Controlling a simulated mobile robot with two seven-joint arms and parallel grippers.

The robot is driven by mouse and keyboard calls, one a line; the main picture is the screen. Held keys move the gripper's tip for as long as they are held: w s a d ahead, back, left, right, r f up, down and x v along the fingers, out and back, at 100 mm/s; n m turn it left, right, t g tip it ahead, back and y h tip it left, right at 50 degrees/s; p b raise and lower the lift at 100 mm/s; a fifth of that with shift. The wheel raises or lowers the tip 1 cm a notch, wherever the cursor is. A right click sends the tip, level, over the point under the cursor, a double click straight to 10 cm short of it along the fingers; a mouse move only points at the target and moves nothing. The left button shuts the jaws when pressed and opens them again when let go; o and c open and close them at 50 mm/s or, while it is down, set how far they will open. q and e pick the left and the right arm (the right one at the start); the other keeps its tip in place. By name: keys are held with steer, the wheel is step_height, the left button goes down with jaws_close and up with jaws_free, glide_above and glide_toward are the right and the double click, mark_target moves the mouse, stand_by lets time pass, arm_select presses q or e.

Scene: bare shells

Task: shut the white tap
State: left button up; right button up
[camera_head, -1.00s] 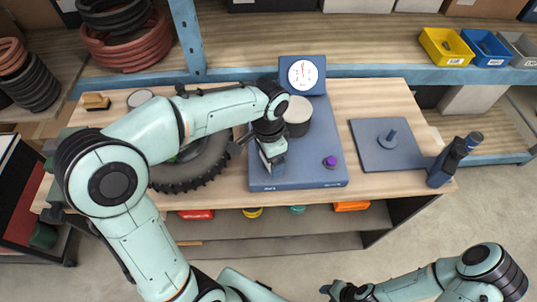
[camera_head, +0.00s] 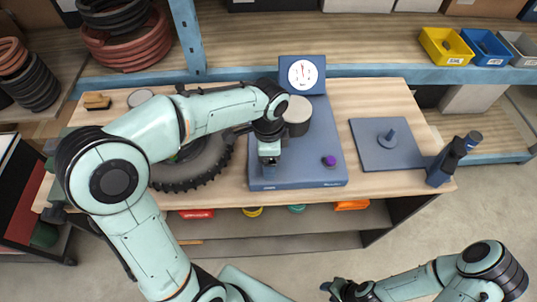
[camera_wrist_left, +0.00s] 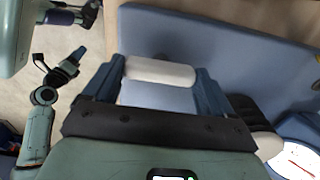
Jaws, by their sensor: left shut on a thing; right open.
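The white tap (camera_wrist_left: 160,71) shows in the left wrist view as a white rounded bar between the two blue fingers of my left gripper (camera_wrist_left: 158,84). The gripper is shut on it. In the head view my left gripper (camera_head: 269,160) points down over the left part of the blue panel (camera_head: 305,178) and hides the tap. My right gripper (camera_head: 345,291) is open and empty at the bottom edge, well away from the panel.
A round gauge (camera_head: 302,73) stands behind the panel. A light-topped cylinder (camera_head: 297,112) and a purple knob (camera_head: 329,160) are on it. A tyre (camera_head: 192,172) lies to the left, a blue plate with a peg (camera_head: 372,153) and a dark blue tool (camera_head: 441,175) to the right.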

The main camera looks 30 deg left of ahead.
arm_select(q)
steer(key=shift+r, duration=0.1)
steer(key=o, duration=0.8)
steer(key=shift+o, duration=0.2)
step_height(320, 180, up, 13)
steer(key=p, duration=0.1)
steer(key=shift+r, duration=0.2)
arm_select(e)
steer(key=shift+w+r, duration=1.05)
steer(key=shift+w, duration=0.15)
